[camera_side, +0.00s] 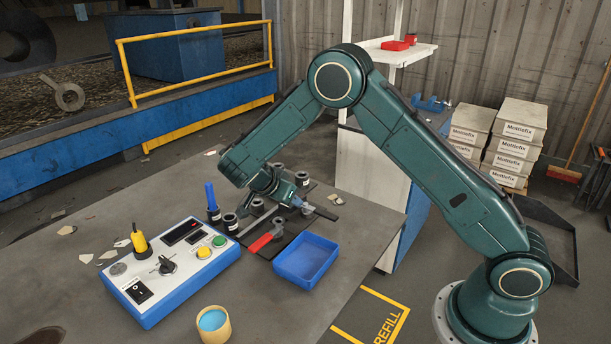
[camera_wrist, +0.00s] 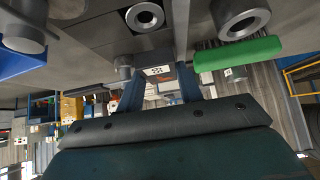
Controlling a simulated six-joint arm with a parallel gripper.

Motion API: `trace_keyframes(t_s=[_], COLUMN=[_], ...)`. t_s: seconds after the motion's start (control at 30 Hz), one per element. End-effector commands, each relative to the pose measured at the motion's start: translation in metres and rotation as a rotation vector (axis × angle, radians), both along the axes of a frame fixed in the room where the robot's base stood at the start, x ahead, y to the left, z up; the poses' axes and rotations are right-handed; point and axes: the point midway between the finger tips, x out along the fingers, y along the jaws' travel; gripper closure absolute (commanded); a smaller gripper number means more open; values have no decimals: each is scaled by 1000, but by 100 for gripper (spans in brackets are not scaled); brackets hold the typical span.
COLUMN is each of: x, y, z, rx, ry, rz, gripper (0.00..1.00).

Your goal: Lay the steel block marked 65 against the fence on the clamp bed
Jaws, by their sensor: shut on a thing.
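My gripper (camera_side: 301,204) reaches down over the dark clamp bed (camera_side: 290,226) in the side view. In the wrist view its two blue fingers (camera_wrist: 158,92) are shut on a small grey block (camera_wrist: 158,71) with a white, dark-dotted label. I cannot read a 65 on it. In the side view the block (camera_side: 307,209) shows only as a small grey shape at the fingertips, low over the bed. I cannot tell whether it touches the bed or the fence. A red-handled clamp (camera_side: 265,239) lies to the left of the gripper.
Several dark cylinders (camera_side: 231,222) stand around the bed, and a blue-handled tool (camera_side: 212,203) stands at left. A blue tray (camera_side: 306,261) is in front. A control box (camera_side: 170,265) and a cup (camera_side: 212,323) stand nearer. The wrist view shows a green handle (camera_wrist: 238,53) beside the fingers.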

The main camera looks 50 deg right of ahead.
Motion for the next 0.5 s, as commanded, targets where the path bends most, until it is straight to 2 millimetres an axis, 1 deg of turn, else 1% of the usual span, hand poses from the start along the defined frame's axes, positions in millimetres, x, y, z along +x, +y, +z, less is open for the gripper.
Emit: trace_keyframes(t_s=[0.03, 0.07, 0.1, 0.5], x=[0, 0, 0, 0], y=[0, 0, 0, 0], z=[1, 0, 0, 3], rx=[-1, 0, 0, 0], ry=[-2, 0, 0, -1], rz=[-1, 0, 0, -1], gripper=[100, 60, 55, 55])
